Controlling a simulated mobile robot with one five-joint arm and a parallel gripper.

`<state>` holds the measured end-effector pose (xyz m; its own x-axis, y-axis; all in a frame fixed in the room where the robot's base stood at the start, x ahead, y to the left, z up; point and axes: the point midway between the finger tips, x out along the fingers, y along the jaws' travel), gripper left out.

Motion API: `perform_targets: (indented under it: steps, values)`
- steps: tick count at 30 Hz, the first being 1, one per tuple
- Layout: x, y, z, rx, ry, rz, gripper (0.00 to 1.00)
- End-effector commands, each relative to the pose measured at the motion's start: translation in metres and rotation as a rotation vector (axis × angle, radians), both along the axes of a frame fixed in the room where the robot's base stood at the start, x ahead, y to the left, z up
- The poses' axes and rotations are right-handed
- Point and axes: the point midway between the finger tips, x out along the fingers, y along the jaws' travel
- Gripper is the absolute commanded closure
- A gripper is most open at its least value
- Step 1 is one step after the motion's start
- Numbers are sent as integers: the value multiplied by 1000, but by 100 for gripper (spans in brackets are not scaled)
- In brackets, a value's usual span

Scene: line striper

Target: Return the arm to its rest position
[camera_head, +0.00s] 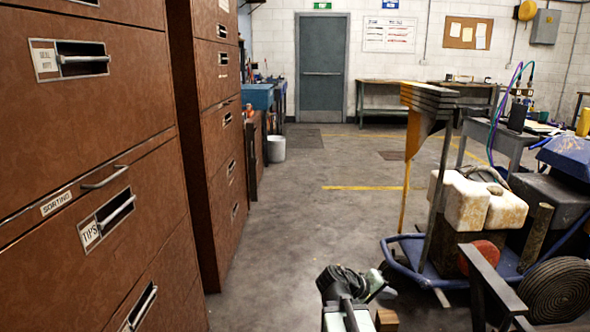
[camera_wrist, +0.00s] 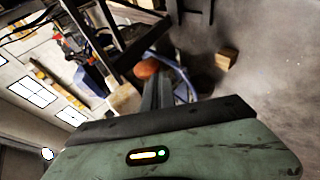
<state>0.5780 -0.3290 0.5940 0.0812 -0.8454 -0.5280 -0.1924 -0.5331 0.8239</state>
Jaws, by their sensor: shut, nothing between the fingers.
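My arm (camera_head: 345,308) rises at the bottom centre of the head view, folded low above the concrete floor. In the wrist view, my gripper (camera_wrist: 158,85) shows as dark fingers held together beyond a green housing with a small lit indicator. The fingers are shut and hold nothing. They point toward the line striper, whose red round part (camera_wrist: 146,68) appears behind them. The line striper (camera_head: 478,215) stands at the right of the head view, with whitish tanks and a blue tube frame. The arm's lower part is out of view.
Brown drawer cabinets (camera_head: 95,190) line the left side close by. A small wooden block (camera_head: 386,320) lies beside my arm; a wooden block also shows in the wrist view (camera_wrist: 226,58). The floor (camera_head: 290,225) is clear toward the grey door (camera_head: 322,68). A white bucket (camera_head: 276,149) stands farther back.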

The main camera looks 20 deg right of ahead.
Motion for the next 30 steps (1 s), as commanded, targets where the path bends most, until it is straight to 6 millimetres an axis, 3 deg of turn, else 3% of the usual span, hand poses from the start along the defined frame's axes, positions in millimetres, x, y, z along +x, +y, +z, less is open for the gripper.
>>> perform_targets:
  steps: [1,3,6,12,17,19,26,30]
  values:
    - [14,39,-16,81,-3,39,100]
    - [26,92,-39,210,1,80,100]
    - [32,159,-66,382,20,122,100]
    - [21,261,-101,704,84,151,100]
    - [-1,326,-112,991,156,134,100]
    - [-5,331,-83,1006,177,136,100]
    - [-5,330,-16,1002,175,136,100]
    - [-4,330,40,1002,173,136,100]
